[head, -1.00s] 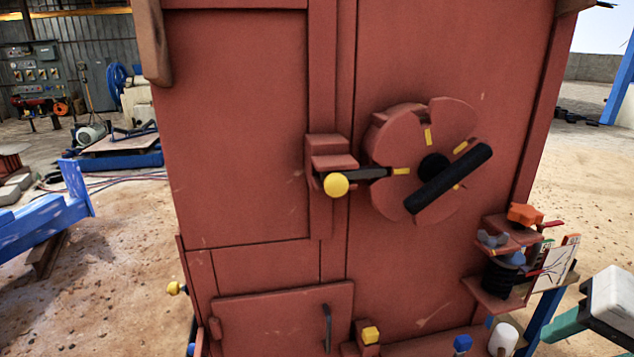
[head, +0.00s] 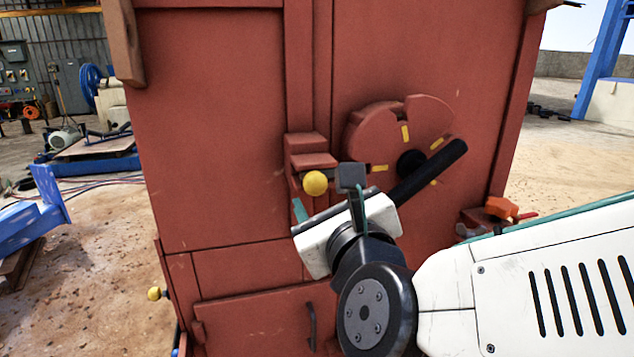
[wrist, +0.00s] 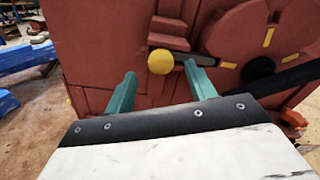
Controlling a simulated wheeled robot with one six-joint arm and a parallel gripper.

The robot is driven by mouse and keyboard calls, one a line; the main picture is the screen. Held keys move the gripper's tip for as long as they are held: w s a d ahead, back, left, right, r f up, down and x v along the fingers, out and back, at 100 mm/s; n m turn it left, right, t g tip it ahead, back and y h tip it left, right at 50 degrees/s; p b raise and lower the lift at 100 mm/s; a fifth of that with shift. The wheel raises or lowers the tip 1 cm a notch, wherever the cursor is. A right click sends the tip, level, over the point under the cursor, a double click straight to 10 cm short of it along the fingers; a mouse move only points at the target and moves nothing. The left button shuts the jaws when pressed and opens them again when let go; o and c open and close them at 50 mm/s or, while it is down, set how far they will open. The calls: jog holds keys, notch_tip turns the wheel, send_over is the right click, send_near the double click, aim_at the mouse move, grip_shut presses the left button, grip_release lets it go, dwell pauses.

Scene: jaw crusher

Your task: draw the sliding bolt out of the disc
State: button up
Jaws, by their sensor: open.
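The sliding bolt has a yellow ball knob (head: 316,183) and a dark rod. It lies level in a red bracket (head: 307,152) left of the red notched disc (head: 400,128). In the wrist view the knob (wrist: 161,62) shows between my open fingers, with the rod running right, behind my right finger, toward the disc (wrist: 238,38). My gripper (wrist: 160,70) is open and empty, its fingers on either side of the knob in the picture; I cannot tell whether they touch.
A black bar handle (head: 430,172) slants across the disc close to my wrist. A small shelf with an orange knob (head: 500,207) is at right, partly behind my arm. A lower door with a dark handle (head: 311,325) is below.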

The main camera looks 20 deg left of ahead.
aim_at(317, 186)
jog(key=x, duration=0.6)
jog(key=shift+s, duration=0.1)
